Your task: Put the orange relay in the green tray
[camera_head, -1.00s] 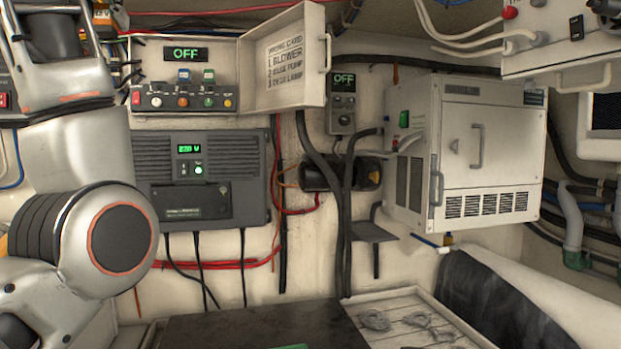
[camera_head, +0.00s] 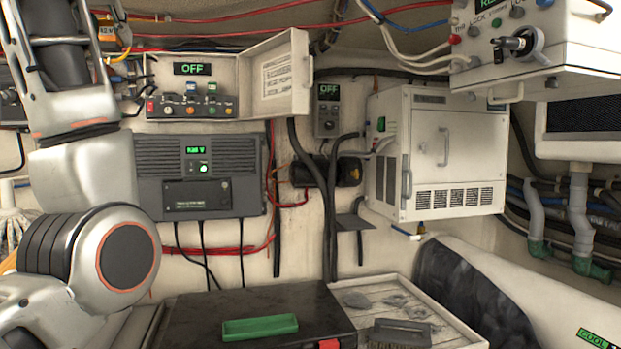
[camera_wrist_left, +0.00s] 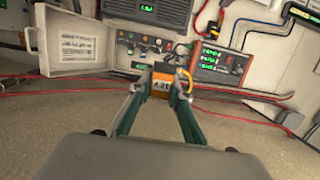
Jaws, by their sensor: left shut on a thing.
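The orange relay (camera_wrist_left: 160,88) is between the fingertips of my left gripper (camera_wrist_left: 161,82) in the left wrist view. The gripper is shut on it, with one green-sided finger on each side. In the head view my left arm fills the left side, and its fingertips cannot be made out clearly. An orange part marked 12 V (camera_head: 115,38) shows beside the arm there; I cannot tell if it is the held relay. The green tray (camera_head: 260,328) lies on a black case at the bottom centre, apart from the gripper. My right gripper is out of view.
The breaker panel (camera_head: 190,88) has its lid (camera_head: 285,78) open. A grey charger (camera_head: 200,170) hangs below it. A white cabinet (camera_head: 455,150) is at right. Cables run along the wall.

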